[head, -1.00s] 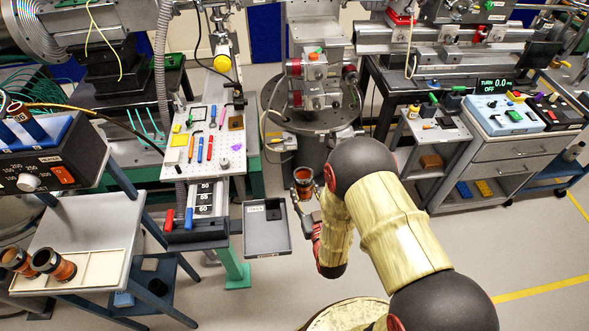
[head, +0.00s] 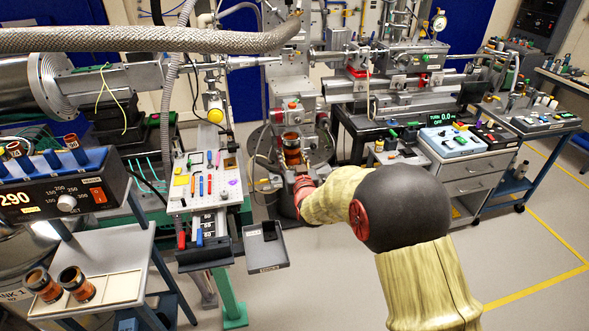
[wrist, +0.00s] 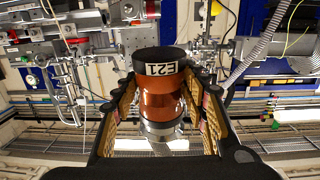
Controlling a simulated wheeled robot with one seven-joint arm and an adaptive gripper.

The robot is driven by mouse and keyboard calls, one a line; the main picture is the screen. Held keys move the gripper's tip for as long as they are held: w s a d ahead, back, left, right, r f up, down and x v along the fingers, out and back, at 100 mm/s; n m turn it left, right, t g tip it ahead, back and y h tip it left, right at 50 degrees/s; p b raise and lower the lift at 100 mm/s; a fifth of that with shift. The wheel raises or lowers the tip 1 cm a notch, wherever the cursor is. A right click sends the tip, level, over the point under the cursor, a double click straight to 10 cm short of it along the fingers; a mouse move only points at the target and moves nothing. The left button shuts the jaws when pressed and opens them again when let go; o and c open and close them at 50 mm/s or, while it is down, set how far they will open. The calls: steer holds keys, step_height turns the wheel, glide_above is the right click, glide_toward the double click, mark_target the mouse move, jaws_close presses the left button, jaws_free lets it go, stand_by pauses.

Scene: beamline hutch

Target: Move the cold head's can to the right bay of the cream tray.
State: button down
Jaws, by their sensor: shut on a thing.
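My gripper (head: 297,170) is shut on a can (head: 291,148) with an orange-brown body and dark rim. In the wrist view the can (wrist: 162,98) sits upright between the fingers, its "E21" label upside down. A grey metal piece (wrist: 163,135) shows beneath the can; I cannot tell whether they touch. The cream tray (head: 118,286) lies on a grey cart at the lower left of the head view, far from my gripper. Two similar cans, one (head: 42,285) at the left and one (head: 77,284) beside it, stand in it. Its right bay looks empty.
A pegboard table with tools (head: 205,185) and a dark grey tray (head: 265,248) stand between my gripper and the cart. A black controller (head: 65,195) with a blue can rack stands behind the cream tray. Open floor (head: 330,285) lies in front.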

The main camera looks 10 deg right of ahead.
steer(key=shift+f, duration=0.4)
steer(key=shift+w+f, duration=0.1)
steer(key=shift+f, duration=0.4)
steer(key=shift+s+r, duration=0.1)
steer(key=shift+s, duration=0.3)
steer(key=shift+s+p, duration=2.05)
steer(key=shift+s, duration=1.55)
steer(key=s, duration=1)
steer(key=shift+b, duration=0.45)
